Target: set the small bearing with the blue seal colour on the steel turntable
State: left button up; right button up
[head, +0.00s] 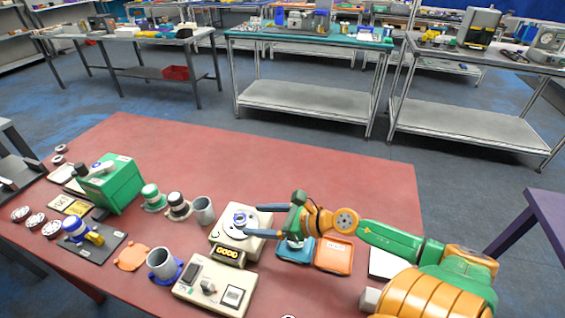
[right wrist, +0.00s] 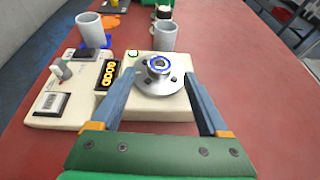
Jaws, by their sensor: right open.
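The small bearing with the blue seal ring (head: 240,217) sits on the steel turntable (head: 229,233), near its middle. In the right wrist view the bearing (right wrist: 158,64) lies flat on the round steel disc (right wrist: 150,88), which is mounted on a cream base. My right gripper (head: 254,221) is open, its fingers reaching in from the right at the turntable. In the right wrist view its fingertips (right wrist: 161,77) are on either side of the disc, apart from the bearing. My left gripper is out of view.
A yellow-lit display (head: 229,254) fronts the turntable unit. A cream device (head: 215,288) stands nearer, and grey cups (head: 203,210) stand to the left. Several other bearings (head: 36,221) lie at the far left. Blue and orange trays (head: 334,256) lie under my right arm. The table's back is clear.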

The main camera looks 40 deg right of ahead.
jog(key=v, duration=0.8)
jog(key=shift+s, duration=0.3)
jog(key=shift+d, duration=0.15)
